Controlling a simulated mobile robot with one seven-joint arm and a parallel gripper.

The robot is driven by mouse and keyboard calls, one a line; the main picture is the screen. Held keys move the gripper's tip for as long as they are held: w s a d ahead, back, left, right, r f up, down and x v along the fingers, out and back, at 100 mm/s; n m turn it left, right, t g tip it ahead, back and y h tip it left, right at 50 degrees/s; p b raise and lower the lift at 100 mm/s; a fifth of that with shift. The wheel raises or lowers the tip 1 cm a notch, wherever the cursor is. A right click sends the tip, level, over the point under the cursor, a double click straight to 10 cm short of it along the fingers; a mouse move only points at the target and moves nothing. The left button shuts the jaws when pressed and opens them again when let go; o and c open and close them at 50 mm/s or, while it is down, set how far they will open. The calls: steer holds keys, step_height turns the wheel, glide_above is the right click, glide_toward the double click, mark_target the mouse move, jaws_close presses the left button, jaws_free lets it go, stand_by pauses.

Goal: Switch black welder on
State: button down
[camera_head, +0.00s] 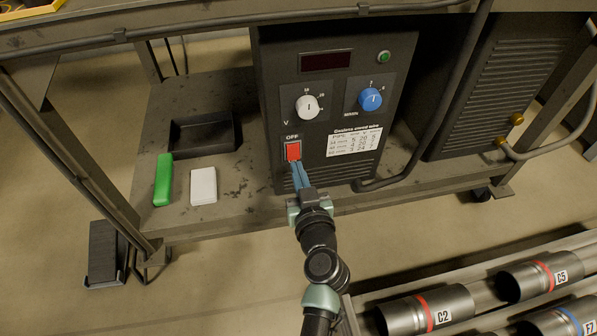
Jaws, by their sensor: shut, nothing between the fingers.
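The black welder (345,115) stands on a grey shelf of a metal cart. Its front has a dark display (326,61), a green round button (384,57), a white knob (307,107) and a blue knob (370,99). A red rocker switch (293,151) sits at the lower left of the panel, under the word OFF. My gripper (297,168) is shut and empty, with its blue fingertips at the switch's lower edge. I cannot tell whether they touch it. The fingers hide the panel just below the switch.
A green block (163,180), a white block (203,186) and a black tray (204,133) are on the shelf left of the welder. A second dark machine (497,85) stands right. Labelled pipes (427,311) lie at lower right. A frame bar crosses the top.

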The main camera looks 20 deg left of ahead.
steer(key=shift+b+x, duration=0.35)
steer(key=shift+x, duration=0.7)
steer(key=shift+r, duration=0.15)
steer(key=f+b+v, duration=0.1)
steer(key=v, duration=0.6)
stand_by(0.4)
